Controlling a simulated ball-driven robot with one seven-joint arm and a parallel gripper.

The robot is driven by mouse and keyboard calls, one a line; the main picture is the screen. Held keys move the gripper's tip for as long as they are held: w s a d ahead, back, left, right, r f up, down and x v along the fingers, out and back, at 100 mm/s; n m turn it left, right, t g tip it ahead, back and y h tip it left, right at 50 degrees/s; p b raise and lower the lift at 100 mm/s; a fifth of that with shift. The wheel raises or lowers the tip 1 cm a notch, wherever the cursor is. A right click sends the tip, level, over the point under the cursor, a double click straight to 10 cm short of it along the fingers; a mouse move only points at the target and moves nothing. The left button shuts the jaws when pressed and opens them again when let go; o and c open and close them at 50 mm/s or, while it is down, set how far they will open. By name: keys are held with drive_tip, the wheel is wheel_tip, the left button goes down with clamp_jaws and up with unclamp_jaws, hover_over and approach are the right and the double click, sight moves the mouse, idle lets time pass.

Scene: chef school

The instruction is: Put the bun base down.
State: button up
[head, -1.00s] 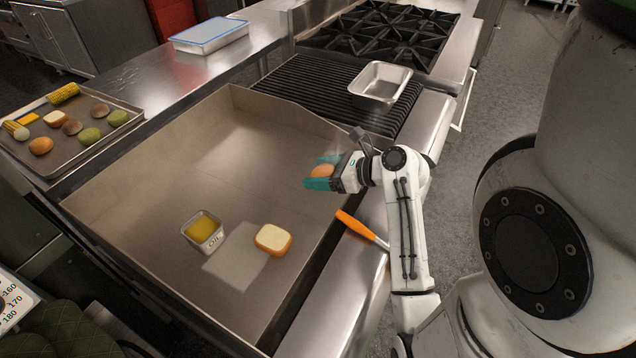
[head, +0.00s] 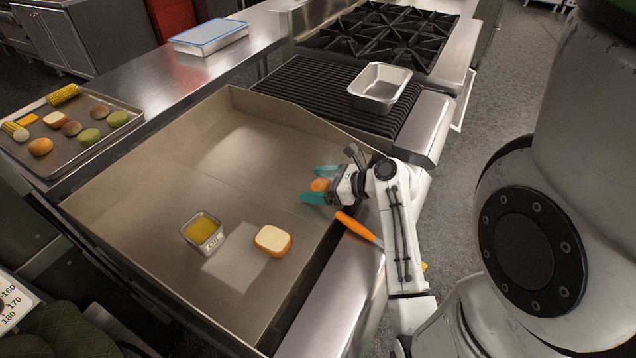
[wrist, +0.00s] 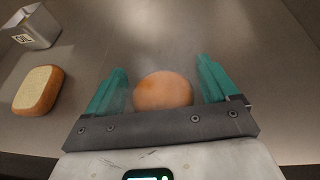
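The bun base (head: 320,184) is a round orange-brown piece on the flat steel griddle (head: 240,150), near its right wall. My gripper (head: 319,184) is low over the griddle with its teal fingers on either side of the bun base. In the wrist view, the bun base (wrist: 163,91) lies between the spread fingers of my gripper (wrist: 160,90), with a gap to each finger. Its underside is hidden.
A bread slice (head: 272,240) and an oil tin (head: 203,231) sit on the griddle to the left and nearer. An orange-handled tool (head: 356,226) lies across the griddle's right edge. A steel pan (head: 380,88) stands on the grill. A food tray (head: 75,150) is at left.

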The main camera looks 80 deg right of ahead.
drive_tip(key=shift+o, duration=0.7)
drive_tip(key=shift+r, duration=0.2)
drive_tip(key=v, duration=1.2)
drive_tip(key=shift+f, duration=0.15)
